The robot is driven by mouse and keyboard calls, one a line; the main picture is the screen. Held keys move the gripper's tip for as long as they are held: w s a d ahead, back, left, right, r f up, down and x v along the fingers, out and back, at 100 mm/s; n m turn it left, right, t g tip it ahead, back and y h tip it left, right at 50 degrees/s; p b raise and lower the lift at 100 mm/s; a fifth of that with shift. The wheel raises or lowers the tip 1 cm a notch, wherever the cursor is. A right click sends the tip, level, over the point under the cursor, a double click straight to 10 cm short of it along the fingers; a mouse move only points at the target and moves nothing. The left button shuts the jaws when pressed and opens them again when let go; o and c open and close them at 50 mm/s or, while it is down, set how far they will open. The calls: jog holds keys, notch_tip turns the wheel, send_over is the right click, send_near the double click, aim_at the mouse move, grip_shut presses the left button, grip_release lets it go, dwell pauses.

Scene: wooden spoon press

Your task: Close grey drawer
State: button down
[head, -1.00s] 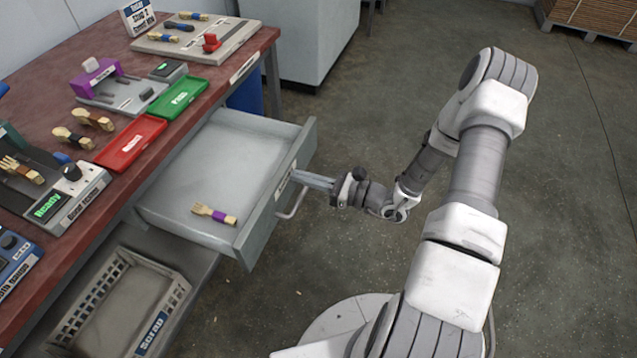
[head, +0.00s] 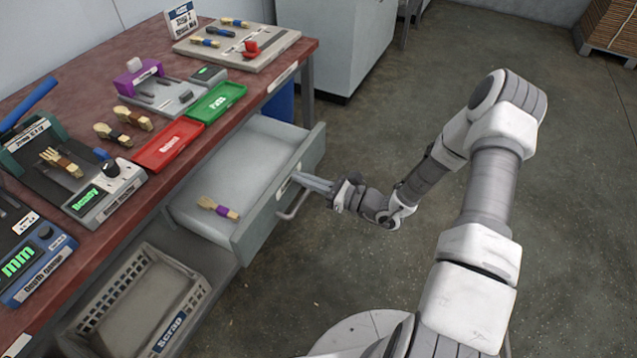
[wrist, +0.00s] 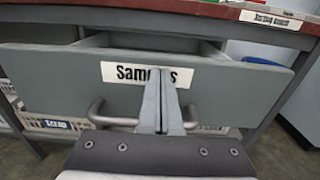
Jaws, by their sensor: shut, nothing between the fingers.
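The grey drawer (head: 262,221) sticks out from under the red-topped workbench and is partly open. A small wooden piece with a purple band (head: 219,208) lies inside it. In the wrist view the drawer front (wrist: 62,85) fills the picture, with a label reading "Sam…s" partly hidden by the fingers and a metal handle (wrist: 97,112) below it. My gripper (head: 303,179) is shut and empty, its fingertips at the label on the drawer front, just above the handle. It also shows in the wrist view (wrist: 161,65). I cannot tell for sure whether the tips touch the front.
The workbench (head: 75,55) carries a red tray (head: 168,145), a green tray (head: 217,102), wooden pieces and several devices. A grey scrap crate (head: 140,300) stands below, left of the drawer. The floor right of the drawer is open.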

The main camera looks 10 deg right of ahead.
send_over(242, 174)
jog(key=shift+w+b, duration=0.1)
jog(key=shift+b, duration=0.25)
jog(key=shift+w+a+r, duration=0.15)
jog(key=shift+w+a, duration=0.1)
jog(key=shift+a+r, duration=0.1)
jog(key=shift+r, duration=0.05)
